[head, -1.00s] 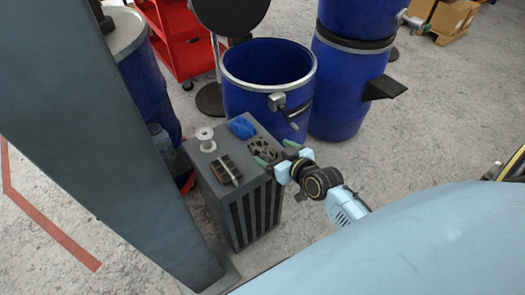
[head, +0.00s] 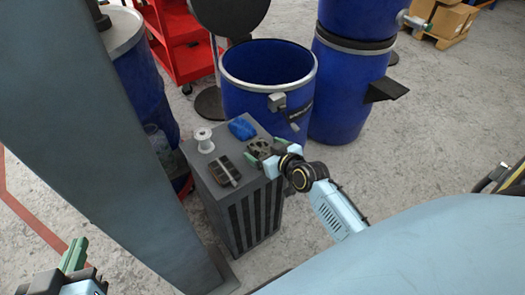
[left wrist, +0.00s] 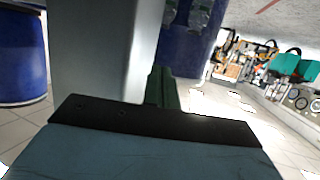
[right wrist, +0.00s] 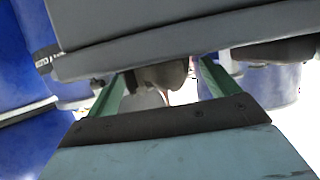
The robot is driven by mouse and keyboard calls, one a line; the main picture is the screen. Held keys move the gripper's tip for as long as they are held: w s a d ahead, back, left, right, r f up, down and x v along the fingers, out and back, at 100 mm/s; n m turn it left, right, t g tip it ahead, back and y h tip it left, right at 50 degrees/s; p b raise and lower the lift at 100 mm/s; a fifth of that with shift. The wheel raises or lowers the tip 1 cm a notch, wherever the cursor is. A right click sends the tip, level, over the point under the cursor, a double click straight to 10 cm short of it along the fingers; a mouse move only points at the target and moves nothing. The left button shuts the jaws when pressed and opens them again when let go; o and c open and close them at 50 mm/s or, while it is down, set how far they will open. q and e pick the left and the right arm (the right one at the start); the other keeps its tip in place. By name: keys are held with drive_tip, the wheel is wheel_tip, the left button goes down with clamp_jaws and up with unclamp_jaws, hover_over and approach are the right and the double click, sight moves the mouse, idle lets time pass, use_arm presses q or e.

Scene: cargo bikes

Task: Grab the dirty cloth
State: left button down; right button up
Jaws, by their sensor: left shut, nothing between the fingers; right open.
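A dark, mottled cloth (head: 261,146) lies flat on the right part of the grey cabinet top (head: 203,170); it looks like the dirty one. A crumpled plain blue cloth (head: 242,128) lies behind it. My right gripper (head: 265,151) is open at the mottled cloth, its fingers on either side and partly covering it. Whether they touch it I cannot tell. In the right wrist view, a brownish-grey shape (right wrist: 160,75) shows between the open fingers. My left gripper (head: 74,256) is shut and empty at the lower left, away from the cabinet; it also shows in the left wrist view (left wrist: 162,88).
A white spool (head: 203,140) and a dark ribbed block (head: 226,171) share the cabinet top. An open blue barrel (head: 262,100) stands right behind the cabinet. More blue barrels (head: 345,85) stand behind to the right, and a red cart (head: 180,45) behind to the left.

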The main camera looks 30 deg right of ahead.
drive_tip(key=shift+w, duration=0.2)
drive_tip(key=shift+c, duration=0.5)
drive_tip(key=c, duration=1)
